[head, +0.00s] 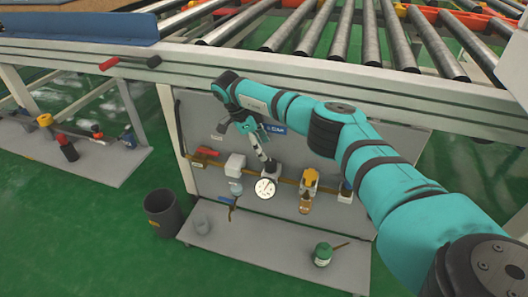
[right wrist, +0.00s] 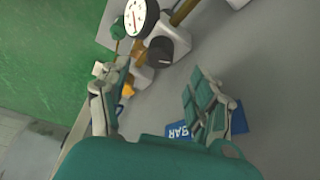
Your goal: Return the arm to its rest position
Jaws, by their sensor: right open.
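My right arm (head: 400,190), teal with dark bands, reaches in from the right of the head view and stretches across the front of the conveyor frame. Its gripper (head: 240,130) is in front of the grey panel under the conveyor. In the right wrist view the gripper (right wrist: 160,88) has its two fingers spread wide, with nothing held between them. The grey panel shows beyond the fingers, with a blue label (right wrist: 180,132) partly hidden behind the right finger. My left arm and gripper are not in view.
A roller conveyor (head: 345,50) runs above the arm. The panel carries a round white gauge (head: 265,188) and a yellow-topped fitting (head: 309,180). Below are a grey shelf (head: 270,248), a green container (head: 322,254) and a dark bin (head: 162,212). Green floor lies open in front.

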